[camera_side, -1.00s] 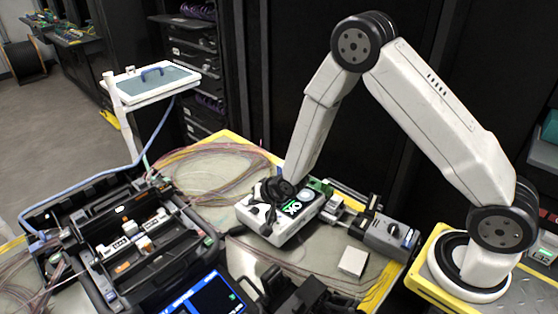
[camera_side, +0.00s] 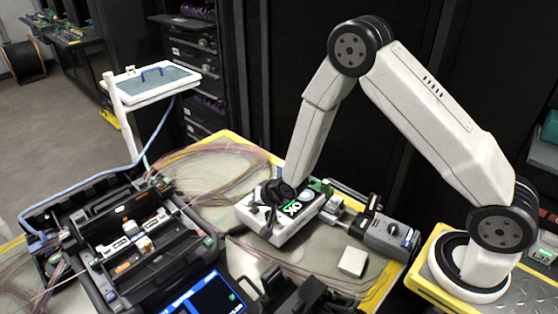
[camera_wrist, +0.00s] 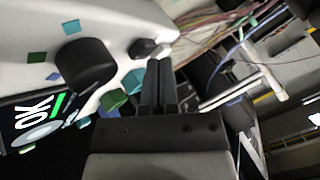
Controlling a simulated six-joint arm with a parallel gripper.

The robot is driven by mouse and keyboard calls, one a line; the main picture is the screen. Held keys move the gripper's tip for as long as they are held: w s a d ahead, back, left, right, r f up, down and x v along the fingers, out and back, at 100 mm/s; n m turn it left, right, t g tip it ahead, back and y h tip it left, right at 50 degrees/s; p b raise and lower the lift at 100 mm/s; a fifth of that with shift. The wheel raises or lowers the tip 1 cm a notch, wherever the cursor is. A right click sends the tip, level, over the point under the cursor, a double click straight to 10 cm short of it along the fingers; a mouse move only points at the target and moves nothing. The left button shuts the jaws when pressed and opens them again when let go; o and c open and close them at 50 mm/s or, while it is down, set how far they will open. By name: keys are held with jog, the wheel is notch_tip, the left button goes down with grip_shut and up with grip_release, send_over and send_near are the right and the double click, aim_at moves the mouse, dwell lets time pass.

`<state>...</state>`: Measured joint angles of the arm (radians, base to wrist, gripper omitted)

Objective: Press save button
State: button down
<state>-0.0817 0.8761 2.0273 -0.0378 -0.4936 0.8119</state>
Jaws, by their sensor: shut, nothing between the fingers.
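A white tester (camera_side: 287,231) with a black screen (camera_side: 299,205) reading a green-marked "OK" sits on the work table. In the wrist view its white body (camera_wrist: 118,22) fills the upper left, with the "OK" screen (camera_wrist: 30,118) at the left edge. A large black knob (camera_wrist: 85,66) and a smaller black button (camera_wrist: 142,48) stand on its face. No readable save label shows. My gripper (camera_side: 268,212) is low over the tester's left end in the side view. In the wrist view its fingers (camera_wrist: 158,68) are together and empty, tips close to the small button; contact cannot be told.
An open black splicer case (camera_side: 150,250) with a lit blue screen (camera_side: 208,298) stands at the left. A grey device (camera_side: 390,235) and a small white block (camera_side: 352,262) lie to the right. Loose fibres (camera_side: 205,165) spread behind the tester.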

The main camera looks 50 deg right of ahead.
aim_at(255, 210)
jog(key=shift+f, duration=0.45)
dwell(1.0)
jog(key=shift+r, duration=0.9)
jog(key=shift+w+r, duration=0.2)
jog(key=shift+r, duration=2.3)
